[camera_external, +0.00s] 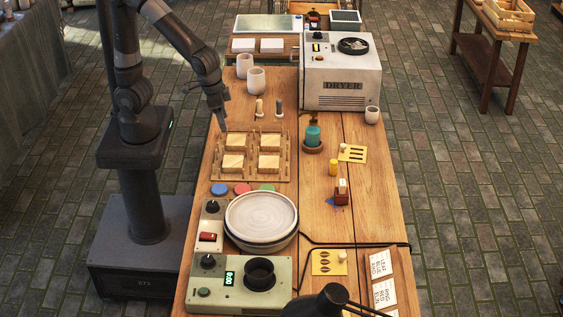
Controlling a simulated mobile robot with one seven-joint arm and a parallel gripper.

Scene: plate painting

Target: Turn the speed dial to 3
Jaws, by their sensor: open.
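A black dial (212,206) sits on a pale control box beside the round white turntable (260,214), above a red switch (207,237). A second black dial (208,262) sits on the grey-green machine with a green display (229,278). A third dark knob is on top of the dryer (340,82). The dial markings are too small to read, so I cannot tell which number any dial points to. My gripper (221,122) is open and points down over the left edge of the table, near the wooden tile rack. It is well apart from the dials.
The wooden rack (236,176) with pale square blocks lies below my gripper. Coloured discs (242,188) lie between it and the turntable. White cups (256,80) stand farther back. A black cable (350,245) crosses the table. A dark lamp-like object (325,302) stands at the near edge.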

